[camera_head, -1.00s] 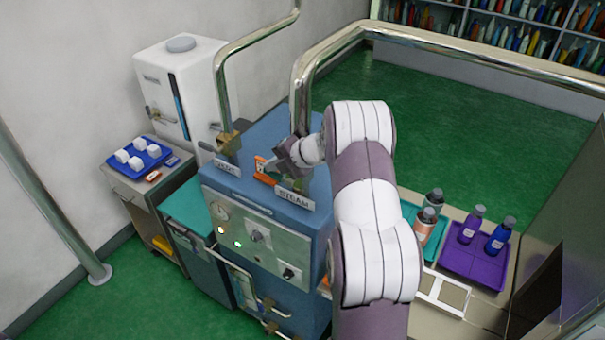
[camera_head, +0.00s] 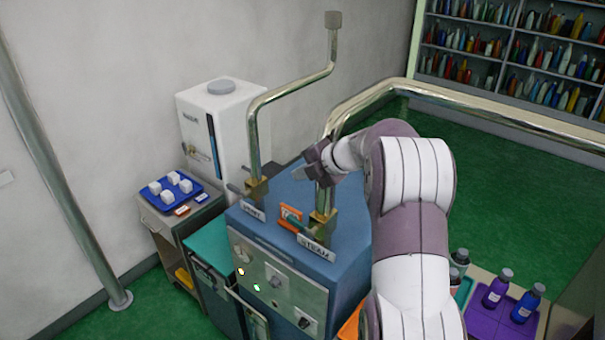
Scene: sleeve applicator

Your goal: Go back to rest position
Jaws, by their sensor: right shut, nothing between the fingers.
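My right gripper (camera_head: 314,166) is shut and empty. It hangs above the blue machine (camera_head: 345,232), close to the bent steel steam pipe (camera_head: 327,194); I cannot tell whether it touches the pipe. My white and mauve right arm rises from the bottom right and hides part of the machine. Below the gripper are the brass steam valve (camera_head: 322,226), an orange piece (camera_head: 291,213) and the STEAM label (camera_head: 316,248), apart from the fingers. My left gripper is not in view.
A second pipe (camera_head: 252,128) stands left of the gripper, before a white tank (camera_head: 226,120). A blue tray (camera_head: 190,196) with several white blocks sits on a grey cabinet. A purple tray (camera_head: 490,325) with bottles stands at right. Green floor (camera_head: 490,165) lies clear behind.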

